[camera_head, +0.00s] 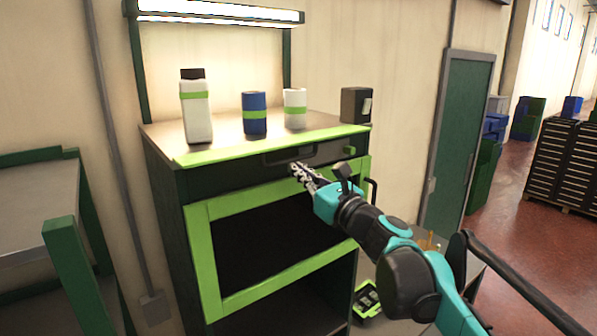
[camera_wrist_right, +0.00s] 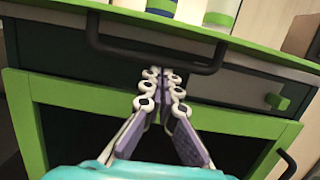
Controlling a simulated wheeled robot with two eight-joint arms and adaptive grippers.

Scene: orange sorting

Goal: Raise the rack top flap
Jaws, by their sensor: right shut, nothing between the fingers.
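The rack (camera_head: 162,170) is a dark cabinet with a bright green top edge. Its front has a drawer with a black bar handle (camera_head: 290,156), and below it a green-framed panel (camera_head: 208,265) with a dark middle, likely the flap. My right gripper (camera_head: 299,170) is shut and empty in front of the drawer, near the panel's upper edge. In the right wrist view the fingertips (camera_wrist_right: 162,78) show just below the black handle (camera_wrist_right: 150,60); contact cannot be told. The green frame (camera_wrist_right: 80,105) runs behind the fingers. My left gripper is not in view.
A white bottle (camera_head: 196,115), a blue can (camera_head: 254,115), a white can (camera_head: 295,110) and a dark box (camera_head: 355,105) stand on the rack top. A grey-topped bench (camera_head: 35,215) stands left.

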